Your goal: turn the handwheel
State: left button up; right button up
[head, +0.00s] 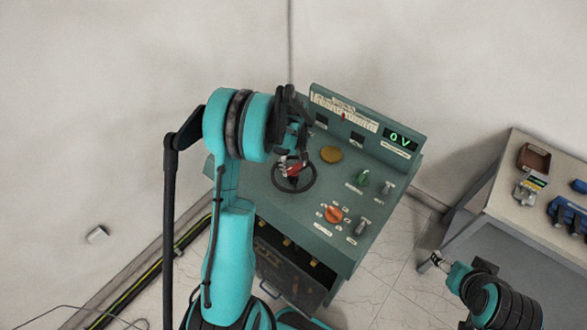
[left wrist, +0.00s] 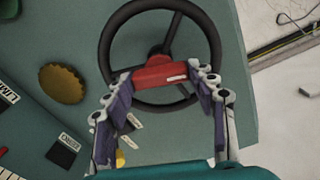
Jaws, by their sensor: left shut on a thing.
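The black handwheel (head: 308,184) sits on the sloping top of a green control console (head: 240,178). In the left wrist view the round wheel (left wrist: 216,35) fills the upper middle, with a red block (left wrist: 160,75) on its near part. My left gripper (head: 291,166) is at the wheel from above, its fingers on both sides of the red block and shut on the wheel there. My own arm hides part of the console's left side. My right gripper (head: 433,262) is small and low at the right, away from the console; its opening is unclear.
The console display (head: 400,141) reads 0 V. A yellow round cap (head: 331,154), a green knob (head: 362,178) and an orange knob (head: 333,214) are right of the wheel. A table (head: 510,190) with small items stands at the far right. The wall is behind.

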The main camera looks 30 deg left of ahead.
pick_arm(q)
jog(key=n+b, duration=0.2)
jog(key=n, duration=0.2)
jog(key=shift+f+n+b, duration=0.1)
jog(key=shift+n+b, duration=0.2)
jog(key=n+b, duration=0.2)
jog(key=n, duration=0.2)
jog(key=shift+n, duration=0.3)
jog(key=n+b, duration=0.1)
jog(key=n, duration=0.3)
jog(key=shift+b, duration=0.3)
jog(key=n+b, duration=0.1)
jog(key=n, duration=0.4)
jog(key=shift+n, duration=0.3)
jog(key=o, duration=1.7)
jog(key=shift+r, duration=0.2)
